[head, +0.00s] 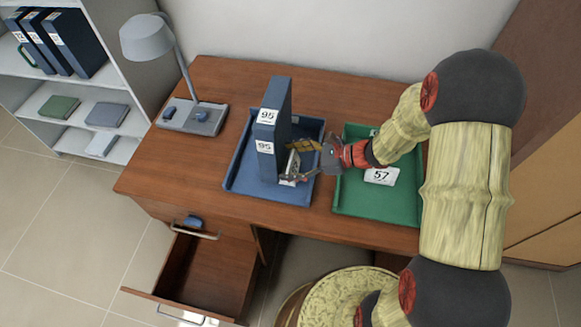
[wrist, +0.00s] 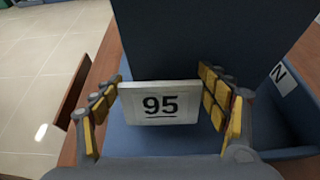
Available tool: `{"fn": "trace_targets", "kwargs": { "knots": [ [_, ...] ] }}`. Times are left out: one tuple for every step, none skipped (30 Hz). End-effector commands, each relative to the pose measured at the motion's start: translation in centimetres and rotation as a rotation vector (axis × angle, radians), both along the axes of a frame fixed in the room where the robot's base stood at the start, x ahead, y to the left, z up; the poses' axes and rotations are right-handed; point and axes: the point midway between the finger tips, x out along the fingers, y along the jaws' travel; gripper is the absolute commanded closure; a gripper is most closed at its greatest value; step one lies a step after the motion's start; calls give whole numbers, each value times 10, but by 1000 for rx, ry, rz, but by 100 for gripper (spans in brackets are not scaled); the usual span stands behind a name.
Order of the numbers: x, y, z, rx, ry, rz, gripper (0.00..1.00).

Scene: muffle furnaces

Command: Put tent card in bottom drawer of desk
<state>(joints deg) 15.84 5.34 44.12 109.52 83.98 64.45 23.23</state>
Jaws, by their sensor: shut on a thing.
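My gripper (head: 299,164) is at the blue tray on the desk, beside a tall blue binder. It is shut on a white tent card (wrist: 160,104) marked 95, with a yellow-padded finger at each side of the card. In the head view the held card (head: 292,165) is partly hidden by the fingers. I cannot tell whether the card still touches the tray. The desk (head: 170,170) has an open, empty-looking lower drawer (head: 212,272) at the front left. A drawer above it looks shut.
The blue binder (head: 279,110) stands upright in the blue tray (head: 240,187). A green tray (head: 375,208) to the right holds a white card (head: 381,176) marked 57. A lamp (head: 192,118) stands at the back left. The desk's front left top is clear.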

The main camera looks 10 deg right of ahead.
Motion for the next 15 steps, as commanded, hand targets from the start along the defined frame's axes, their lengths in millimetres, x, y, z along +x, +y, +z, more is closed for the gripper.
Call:
{"fn": "trace_targets", "kwargs": {
  "knots": [
    [-1,0,-11,1,2,0,50],
    [-1,0,-16,1,3,1,50],
    [-1,0,-22,1,3,0,50],
    [-1,0,-25,1,2,0,50],
    [-1,0,-28,1,2,0,50],
    [-1,0,-29,0,1,0,50],
    [0,0,-29,0,1,0,50],
    [0,0,-28,0,0,0,50],
    [0,0,-27,0,0,0,50],
    [0,0,-27,0,0,0,50],
    [0,0,-27,0,0,0,50],
    [0,0,-27,0,0,0,50],
    [0,0,-27,0,0,0,50],
    [-1,0,-28,0,0,0,50],
    [-1,0,-29,0,0,0,50]
  ]
}}
